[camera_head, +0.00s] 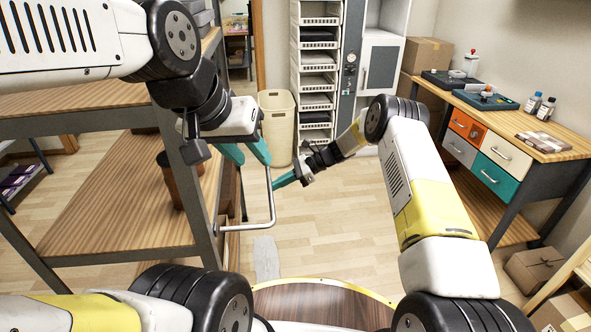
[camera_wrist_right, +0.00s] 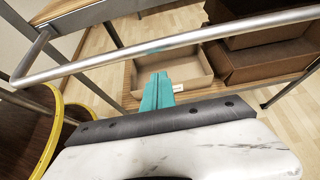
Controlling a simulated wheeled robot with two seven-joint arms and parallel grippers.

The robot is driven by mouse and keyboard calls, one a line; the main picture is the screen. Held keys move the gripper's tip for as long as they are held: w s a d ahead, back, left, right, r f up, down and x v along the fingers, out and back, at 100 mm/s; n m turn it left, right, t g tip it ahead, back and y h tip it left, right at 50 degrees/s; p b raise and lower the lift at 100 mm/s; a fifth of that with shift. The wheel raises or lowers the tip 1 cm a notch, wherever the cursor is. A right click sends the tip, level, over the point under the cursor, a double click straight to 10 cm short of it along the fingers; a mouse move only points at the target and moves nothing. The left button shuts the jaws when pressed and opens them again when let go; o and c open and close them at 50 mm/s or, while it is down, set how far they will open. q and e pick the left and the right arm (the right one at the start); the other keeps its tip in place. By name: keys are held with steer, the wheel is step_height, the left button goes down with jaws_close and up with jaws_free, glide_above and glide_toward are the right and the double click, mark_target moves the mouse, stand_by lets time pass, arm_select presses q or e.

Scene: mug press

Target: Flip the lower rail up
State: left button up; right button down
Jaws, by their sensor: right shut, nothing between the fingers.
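The lower rail (camera_head: 272,205) is a bent grey metal bar on the side of the shelf rack, standing out from its post. In the right wrist view the rail (camera_wrist_right: 190,37) crosses the upper picture, just past my fingertips. My right gripper (camera_head: 275,186) is shut and empty, its teal fingertips close beside the rail's long bar; I cannot tell whether they touch. The closed fingers also show in the wrist view (camera_wrist_right: 158,88). My left gripper (camera_head: 252,162) is open, its teal fingers apart, pointing down by the rail's upper end. No grip on the rail is visible.
The wooden shelf rack (camera_head: 120,215) fills the left side. An open cardboard box (camera_wrist_right: 195,68) shows beyond the rail. A beige bin (camera_head: 278,125) stands behind. A workbench with drawers (camera_head: 492,152) is at the right. The floor between is free.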

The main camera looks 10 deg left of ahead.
steer(key=shift+a+r, duration=0.1)
steer(key=shift+r, duration=1.4)
steer(key=shift+r, duration=0.15)
steer(key=s+a+r+t+h, duration=0.1)
steer(key=a+r+h, duration=0.3)
steer(key=r, duration=0.4)
steer(key=s+a+r+t+h, duration=0.1)
steer(key=s+a+r+h, duration=0.1)
steer(key=a+r+h, duration=0.3)
steer(key=shift+s+a+r+t, duration=0.15)
steer(key=shift+a+r+t, duration=0.15)
steer(key=shift+a+r, duration=1.45)
steer(key=shift+d+r, duration=0.45)
